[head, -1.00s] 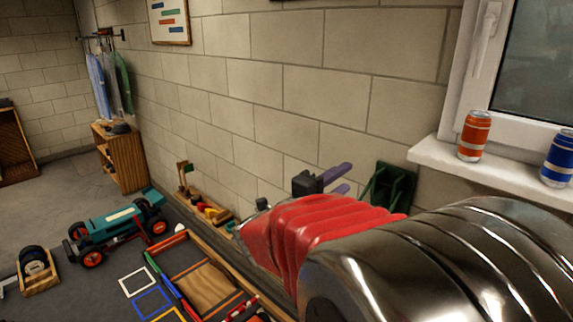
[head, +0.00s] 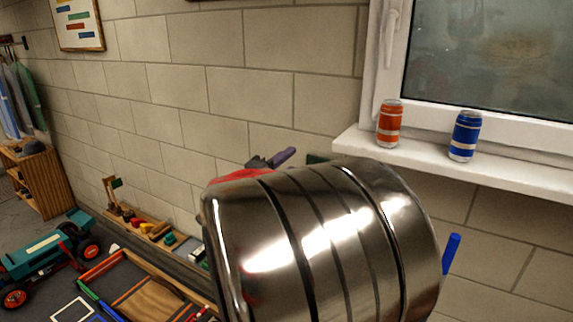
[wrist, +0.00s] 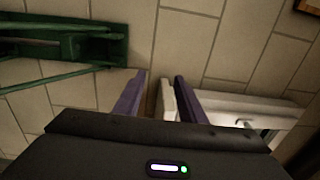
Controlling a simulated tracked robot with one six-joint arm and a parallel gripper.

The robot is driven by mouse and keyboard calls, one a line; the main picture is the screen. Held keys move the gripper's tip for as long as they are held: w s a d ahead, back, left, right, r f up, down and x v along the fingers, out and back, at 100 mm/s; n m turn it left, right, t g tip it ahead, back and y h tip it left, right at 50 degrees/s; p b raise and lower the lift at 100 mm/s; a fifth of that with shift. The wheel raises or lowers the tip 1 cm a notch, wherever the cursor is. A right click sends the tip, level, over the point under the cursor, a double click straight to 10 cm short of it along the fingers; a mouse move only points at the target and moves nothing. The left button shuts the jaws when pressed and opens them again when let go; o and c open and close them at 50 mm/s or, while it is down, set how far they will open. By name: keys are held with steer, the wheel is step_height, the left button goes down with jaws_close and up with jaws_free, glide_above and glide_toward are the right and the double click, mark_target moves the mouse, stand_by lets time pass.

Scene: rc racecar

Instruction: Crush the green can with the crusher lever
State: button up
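My gripper (wrist: 158,88) shows two purple fingers standing apart in the wrist view, with nothing between them. In the head view its purple finger (head: 283,156) shows beyond my shiny arm, against the block wall. A dark green frame with rods (wrist: 65,45) is at the upper left of the wrist view, apart from the fingers; it may be the crusher. In the head view only a small dark green piece (head: 318,158) shows above my arm. I see no green can. I cannot make out the crusher lever for sure.
An orange can (head: 390,124) and a blue can (head: 465,136) stand on the white windowsill (head: 500,168). A blue rod (head: 451,252) sticks up right of my arm.

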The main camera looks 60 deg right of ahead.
steer(key=shift+c, duration=0.6)
jaws_close()
stand_by(0.6)
steer(key=c, duration=0.8)
jaws_free()
steer(key=o, duration=0.9)
steer(key=shift+a, duration=0.15)
steer(key=shift+s+a+f, duration=0.1)
steer(key=shift+s+a, duration=0.1)
steer(key=shift+a, duration=2.05)
steer(key=shift+s+a+f, duration=0.15)
steer(key=shift+s+a, duration=0.1)
steer(key=shift+a, duration=2)
steer(key=shift+s+a+f, duration=0.1)
steer(key=shift+s+a, duration=0.1)
steer(key=shift+a, duration=2.05)
